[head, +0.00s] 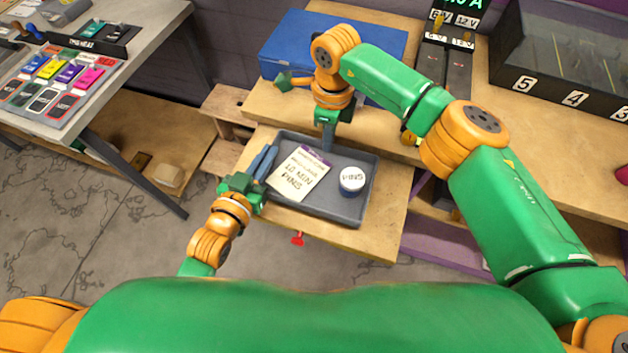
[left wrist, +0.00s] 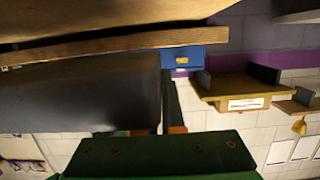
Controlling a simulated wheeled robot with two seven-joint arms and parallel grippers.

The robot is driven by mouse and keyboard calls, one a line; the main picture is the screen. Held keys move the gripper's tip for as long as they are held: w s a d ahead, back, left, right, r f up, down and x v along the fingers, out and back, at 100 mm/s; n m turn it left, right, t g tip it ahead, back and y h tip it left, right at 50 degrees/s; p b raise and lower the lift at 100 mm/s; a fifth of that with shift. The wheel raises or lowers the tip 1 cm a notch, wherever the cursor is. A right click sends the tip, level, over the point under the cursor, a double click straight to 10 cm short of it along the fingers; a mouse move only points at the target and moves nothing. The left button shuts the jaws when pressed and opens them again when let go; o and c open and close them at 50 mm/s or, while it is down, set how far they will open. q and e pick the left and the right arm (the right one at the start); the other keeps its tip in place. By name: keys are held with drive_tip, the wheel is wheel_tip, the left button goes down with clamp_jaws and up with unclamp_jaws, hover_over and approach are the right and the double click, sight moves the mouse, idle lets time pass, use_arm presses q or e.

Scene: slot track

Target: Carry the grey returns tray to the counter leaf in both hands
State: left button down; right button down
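The grey returns tray (head: 345,212) is over the wooden counter leaf (head: 385,222) in the head view. I cannot tell whether it rests there or hangs just above. A paper card (head: 298,174) marked "10 MIN PINS" and a round white-lidded tin (head: 352,180) are in it. My left gripper (head: 266,161) has its fingers at the tray's left rim. My right gripper (head: 328,140) points down at the far rim. The finger gaps are too hidden to judge. In the left wrist view a dark finger (left wrist: 172,95) shows beside a large dark grey surface.
A blue case (head: 285,45) lies on the counter behind the leaf. A dark numbered box (head: 560,85) stands at the back right. A red knob (head: 298,238) sticks out below the leaf's front edge. A table with coloured cards (head: 62,72) stands at the left.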

sight(328, 154)
use_arm(q)
drive_tip(key=shift+s, duration=0.2)
use_arm(e)
drive_tip(key=shift+s, duration=0.15)
